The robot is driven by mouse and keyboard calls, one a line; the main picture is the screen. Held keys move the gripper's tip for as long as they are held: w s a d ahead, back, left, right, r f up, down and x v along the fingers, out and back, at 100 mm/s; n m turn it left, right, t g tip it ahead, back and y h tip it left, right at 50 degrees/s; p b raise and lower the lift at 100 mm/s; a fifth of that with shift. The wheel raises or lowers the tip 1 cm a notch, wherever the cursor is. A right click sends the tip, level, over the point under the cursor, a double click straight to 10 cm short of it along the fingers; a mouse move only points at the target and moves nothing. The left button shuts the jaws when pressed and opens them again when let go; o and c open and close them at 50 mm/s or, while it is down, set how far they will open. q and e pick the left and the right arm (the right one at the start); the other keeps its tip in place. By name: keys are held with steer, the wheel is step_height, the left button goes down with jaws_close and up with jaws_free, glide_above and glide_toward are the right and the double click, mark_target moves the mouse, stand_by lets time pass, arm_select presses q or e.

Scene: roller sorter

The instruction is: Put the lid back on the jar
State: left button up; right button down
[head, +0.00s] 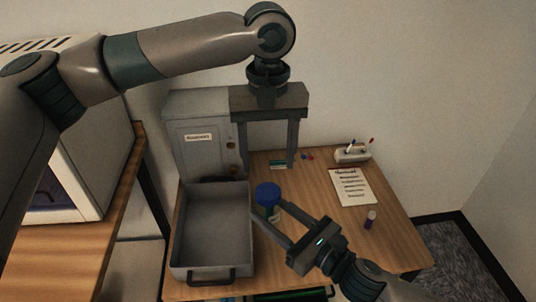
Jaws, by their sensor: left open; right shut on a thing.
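The jar (269,213) stands at the right side of the grey tray, with a greenish body. The blue lid (268,191) is at its top; I cannot tell whether it is fully seated. My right gripper (266,210) reaches in from the lower right and is shut on the jar, below the lid. My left gripper (268,170) is above and behind the jar, pointing down, with its fingers wide apart and nothing between them. The jar's base is partly hidden by the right gripper's fingers.
A grey metal tray (181,245) with a front handle fills the table's left side. A grey cabinet (196,150) stands behind it. A written sheet (350,187), a pen holder (353,154) and a small purple-capped bottle (370,220) are at right. The wooden table (315,205) is bare between them.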

mark_target(268, 191)
arm_select(q)
steer(key=shift+f, duration=0.1)
steer(key=shift+f, duration=3.9)
steer(key=c, duration=1.1)
